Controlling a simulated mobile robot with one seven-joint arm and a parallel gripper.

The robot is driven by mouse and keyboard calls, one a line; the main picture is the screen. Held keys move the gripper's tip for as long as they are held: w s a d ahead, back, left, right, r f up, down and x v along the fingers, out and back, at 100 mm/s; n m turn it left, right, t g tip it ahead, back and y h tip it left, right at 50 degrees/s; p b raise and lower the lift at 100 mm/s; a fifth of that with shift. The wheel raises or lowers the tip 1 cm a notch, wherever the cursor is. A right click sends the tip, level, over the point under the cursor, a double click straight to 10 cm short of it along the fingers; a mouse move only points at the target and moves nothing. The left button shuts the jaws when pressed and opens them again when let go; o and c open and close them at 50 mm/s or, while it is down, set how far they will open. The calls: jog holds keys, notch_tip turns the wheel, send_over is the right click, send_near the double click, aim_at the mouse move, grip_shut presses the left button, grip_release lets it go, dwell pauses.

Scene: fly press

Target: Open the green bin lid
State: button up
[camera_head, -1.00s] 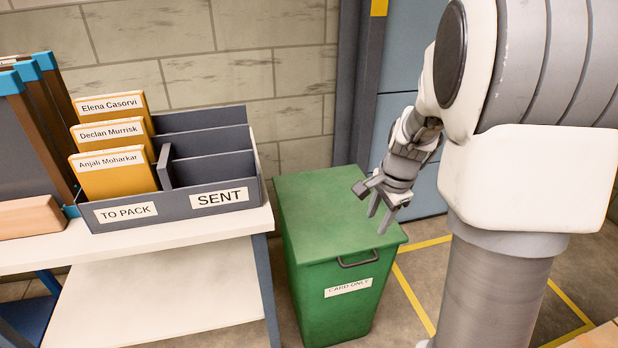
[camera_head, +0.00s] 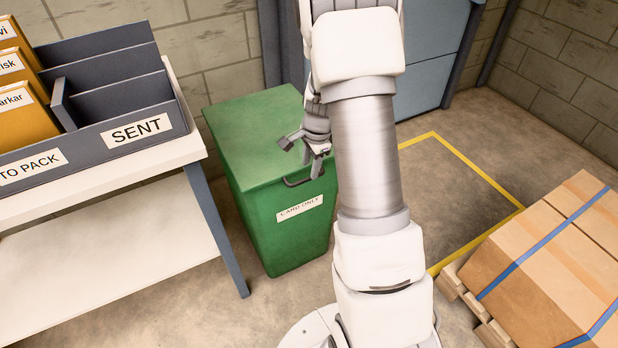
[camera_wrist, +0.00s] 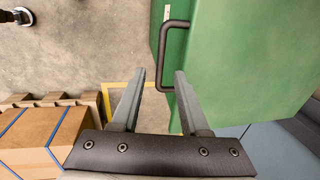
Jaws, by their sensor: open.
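The green bin (camera_head: 290,236) stands on the floor with its lid (camera_head: 250,138) shut. A white label reading "CARD ONLY" is on its front. A dark handle (camera_head: 298,182) sits at the front edge of the lid, partly hidden by my gripper in the head view. My gripper (camera_head: 303,150) is open and empty, close to the lid's front edge near the handle. In the wrist view the handle (camera_wrist: 166,55) lies ahead of my open fingers (camera_wrist: 163,75), roughly between their lines, beside the green lid (camera_wrist: 250,60). I see no contact.
A white table (camera_head: 110,185) with a grey sorter (camera_head: 112,85) holding orange folders stands left of the bin. Strapped cardboard boxes (camera_head: 550,260) on a pallet are at right. Yellow floor lines (camera_head: 480,170) mark clear floor behind them.

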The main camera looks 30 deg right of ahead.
aim_at(308, 178)
jog(key=shift+w+f+b, duration=0.2)
jog(key=shift+f+b, duration=0.05)
jog(key=shift+f, duration=0.8)
jog(key=shift+w+f+b, duration=0.2)
jog(key=shift+f+b, duration=0.05)
jog(key=shift+f, duration=0.8)
jog(key=shift+c, duration=0.3)
grip_shut()
